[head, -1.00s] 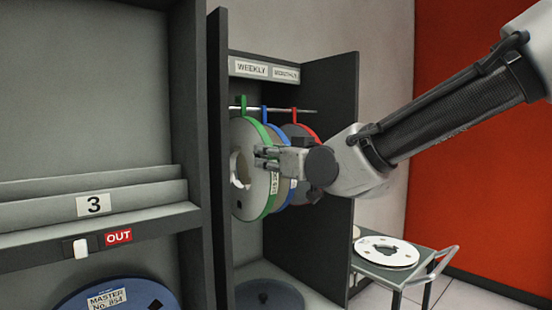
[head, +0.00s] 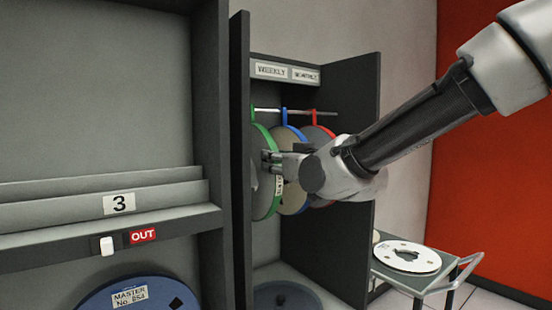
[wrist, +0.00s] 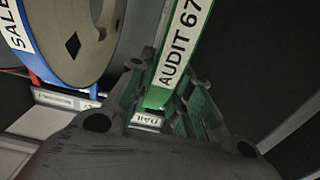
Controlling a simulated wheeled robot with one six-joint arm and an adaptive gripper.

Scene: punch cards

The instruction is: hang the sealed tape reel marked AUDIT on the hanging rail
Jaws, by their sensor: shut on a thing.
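The AUDIT reel is grey with a green band (head: 268,185) and hangs upright in the open cabinet, its left part hidden by the cabinet's side panel. Its label (wrist: 176,62) reads "AUDIT 67" in the wrist view. My gripper (head: 268,162) is shut on the reel's green edge; the jaws (wrist: 163,100) also show in the wrist view. The green hook (head: 253,115) is at the left end of the hanging rail (head: 327,113); I cannot tell whether the rail bears it. Reels with blue (head: 285,117) and red (head: 313,117) hooks hang to its right.
The cabinet's side panel (head: 240,150) stands close left of the reel. WEEKLY and MONTHLY signs (head: 287,71) sit above the rail. A dark disc (head: 287,297) lies on the cabinet floor. A cart with a white reel (head: 408,257) stands right.

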